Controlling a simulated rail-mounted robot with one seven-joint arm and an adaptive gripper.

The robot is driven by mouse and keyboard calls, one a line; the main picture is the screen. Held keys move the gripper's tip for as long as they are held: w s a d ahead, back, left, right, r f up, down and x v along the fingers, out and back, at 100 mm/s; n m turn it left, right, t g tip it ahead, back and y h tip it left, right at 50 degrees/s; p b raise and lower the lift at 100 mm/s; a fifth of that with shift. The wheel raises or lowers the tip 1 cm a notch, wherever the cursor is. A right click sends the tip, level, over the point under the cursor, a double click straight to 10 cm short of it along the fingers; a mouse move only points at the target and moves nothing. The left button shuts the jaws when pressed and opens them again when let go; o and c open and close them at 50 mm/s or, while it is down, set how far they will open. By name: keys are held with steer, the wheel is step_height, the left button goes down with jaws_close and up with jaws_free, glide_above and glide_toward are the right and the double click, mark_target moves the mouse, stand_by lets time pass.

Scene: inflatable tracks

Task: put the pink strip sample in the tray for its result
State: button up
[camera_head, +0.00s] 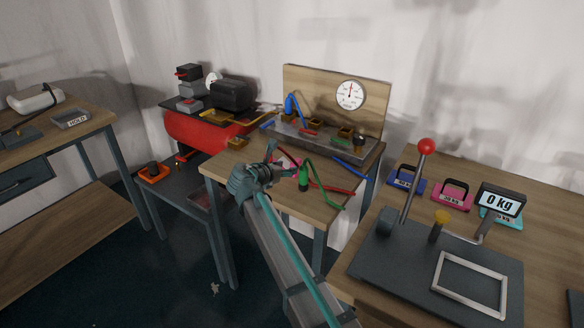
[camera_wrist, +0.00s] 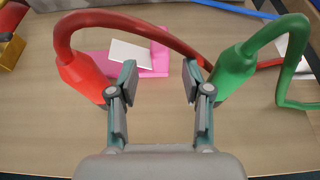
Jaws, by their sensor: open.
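The pink strip sample (camera_wrist: 160,62) lies on the wooden bench in the wrist view, with a white patch on it. The red hose crosses in front of it and hides part. My gripper (camera_wrist: 158,82) is open and empty; its fingertips are at the strip's near edge, either side of its right end. I cannot tell their height above it. In the head view my gripper (camera_head: 284,172) is over the bench's near part and mostly hides the strip. A grey tray (camera_head: 72,120) marked HOLD sits on the left table; no other marked tray is clear.
A red hose end (camera_wrist: 88,78) stands close left of my gripper and a green one (camera_wrist: 232,72) close right. A gauge board (camera_head: 350,95) backs the bench. A lever press (camera_head: 425,148) and weights (camera_head: 453,195) occupy the right table. A red compressor tank (camera_head: 205,132) stands behind left.

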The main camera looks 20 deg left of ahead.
steer(key=shift+o, duration=0.5)
steer(key=v, duration=0.5)
steer(key=shift+s+r, duration=0.1)
steer(key=shift+s, duration=0.1)
steer(key=shift+w+d+r+g+p, duration=0.15)
steer(key=shift+w+r+g+p, duration=0.3)
steer(key=shift+p, duration=0.6)
steer(key=w+g+h+p, duration=0.1)
steer(key=g+p, duration=0.1)
steer(key=p, duration=0.2)
steer(key=g+y+p, duration=0.3)
steer(key=g+p, duration=0.6)
steer(key=p, duration=0.2)
glide_toward(296, 161)
steer(key=shift+w+d+f+p, duration=0.1)
steer(key=shift+w+f+p, duration=0.15)
steer(key=shift+f+p, duration=1)
steer(key=shift+w+a+f+p, duration=0.1)
steer(key=shift+w+f+p, duration=0.15)
steer(key=shift+f, duration=1.9)
steer(key=shift+w+d+f+p, duration=0.15)
steer(key=shift+f+p, duration=0.7)
steer(key=shift+f, duration=0.85)
jaws_close()
